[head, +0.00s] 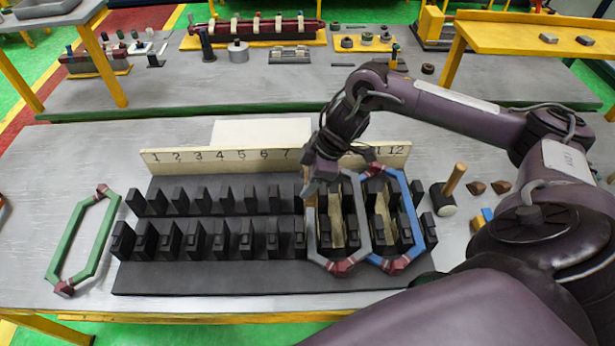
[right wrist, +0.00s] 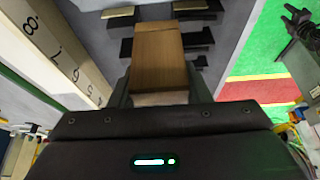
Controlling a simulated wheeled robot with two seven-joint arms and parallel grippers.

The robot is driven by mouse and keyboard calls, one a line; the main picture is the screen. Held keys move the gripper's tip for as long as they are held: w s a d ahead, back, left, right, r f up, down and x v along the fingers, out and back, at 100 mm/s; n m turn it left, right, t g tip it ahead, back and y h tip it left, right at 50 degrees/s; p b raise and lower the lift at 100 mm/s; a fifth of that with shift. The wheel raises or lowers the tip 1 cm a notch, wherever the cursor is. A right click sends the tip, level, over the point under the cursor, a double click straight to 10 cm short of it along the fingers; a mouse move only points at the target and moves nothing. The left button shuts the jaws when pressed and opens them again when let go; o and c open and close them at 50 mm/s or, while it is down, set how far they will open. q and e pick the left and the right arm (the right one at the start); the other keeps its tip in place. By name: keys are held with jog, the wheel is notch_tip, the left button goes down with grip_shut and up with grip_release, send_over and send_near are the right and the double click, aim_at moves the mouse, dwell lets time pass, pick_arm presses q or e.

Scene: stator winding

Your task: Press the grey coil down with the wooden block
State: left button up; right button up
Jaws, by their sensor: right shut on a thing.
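The grey coil (head: 363,220) is a long hexagonal loop with dark red ends. It lies around teeth of the black slotted stator (head: 200,278), right of its middle. My right gripper (head: 322,176) is shut on the wooden block (right wrist: 160,58), above the upper left part of the grey coil. In the head view the block (head: 310,190) is a small tan piece below the fingers, at the coil's left side. I cannot tell whether it touches the coil. The gripper hides the coil's top end. My left gripper is not in view.
A blue coil (head: 413,212) sits right of the grey one. A green coil (head: 102,240) lies on the table at left. A numbered board (head: 220,160) stands behind the stator. A mallet (head: 444,198) and small blocks are at right.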

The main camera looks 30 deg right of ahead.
jog(key=shift+d+f+b, duration=0.1)
jog(key=shift+f+b, duration=0.55)
jog(key=shift+f, duration=0.15)
jog(key=shift+f+b, duration=0.95)
jog(key=shift+b, duration=0.05)
jog(key=shift+f+b, duration=0.45)
jog(key=shift+f, duration=0.45)
jog(key=shift+f+b, duration=0.6)
jog(key=shift+f, duration=0.75)
jog(key=shift+f+p, duration=0.3)
jog(key=shift+f, duration=0.2)
